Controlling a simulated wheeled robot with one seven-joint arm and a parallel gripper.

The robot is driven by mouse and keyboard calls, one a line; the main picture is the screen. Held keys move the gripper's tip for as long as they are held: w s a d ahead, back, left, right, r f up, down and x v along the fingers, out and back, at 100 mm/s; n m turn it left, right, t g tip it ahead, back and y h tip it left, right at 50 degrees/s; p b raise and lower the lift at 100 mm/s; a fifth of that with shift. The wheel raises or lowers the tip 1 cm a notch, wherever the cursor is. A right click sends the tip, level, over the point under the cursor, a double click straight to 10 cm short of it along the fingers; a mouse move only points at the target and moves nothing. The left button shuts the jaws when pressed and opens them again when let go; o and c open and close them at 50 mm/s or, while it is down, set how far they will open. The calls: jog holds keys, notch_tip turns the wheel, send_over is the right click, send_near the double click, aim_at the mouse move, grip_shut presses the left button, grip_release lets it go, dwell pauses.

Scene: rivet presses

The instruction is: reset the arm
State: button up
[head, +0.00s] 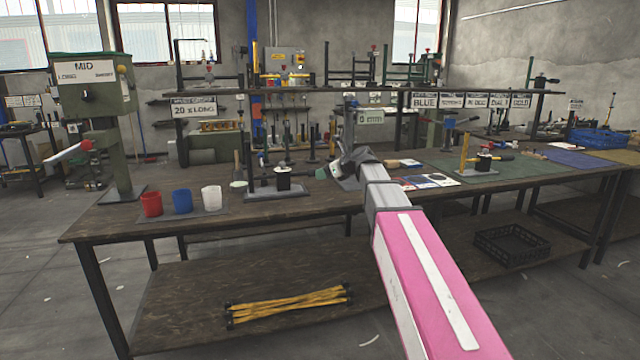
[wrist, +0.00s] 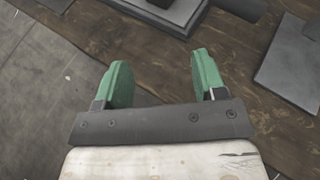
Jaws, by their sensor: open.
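My pink and grey arm reaches forward from the lower right in the head view, out over the long wooden workbench (head: 130,222). My gripper sits at its far end, mostly hidden behind the wrist in the head view. In the wrist view my gripper (wrist: 157,84) shows two green fingers, spread apart with nothing between them. Bare wood of the bench and part of the grey floor (wrist: 40,100) lie below it. Grey plates (wrist: 165,10) are just beyond the fingertips, apart from them.
A red cup (head: 151,204), a blue cup (head: 182,201) and a white cup (head: 212,197) stand on the bench at left. A green press (head: 95,90) rises at the left end. A small black press (head: 283,178) stands left of my arm. A black crate (head: 512,245) is on the lower shelf.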

jog(key=s+d+f+n+g+h, duration=0.2)
jog(key=s+d+f+n, duration=0.3)
jog(key=s+f+n, duration=0.3)
jog(key=s+d+f+n+g+h, duration=0.3)
jog(key=s+d+f+n, duration=0.3)
jog(key=s+f, duration=0.7)
jog(key=s+d+f+n+g+h, duration=0.3)
jog(key=s+f+n, duration=0.7)
jog(key=f, duration=0.7)
jog(key=d+h, duration=0.2)
jog(key=shift+s+d+n, duration=0.3)
jog(key=shift+s+n, duration=0.05)
jog(key=shift+n, duration=0.05)
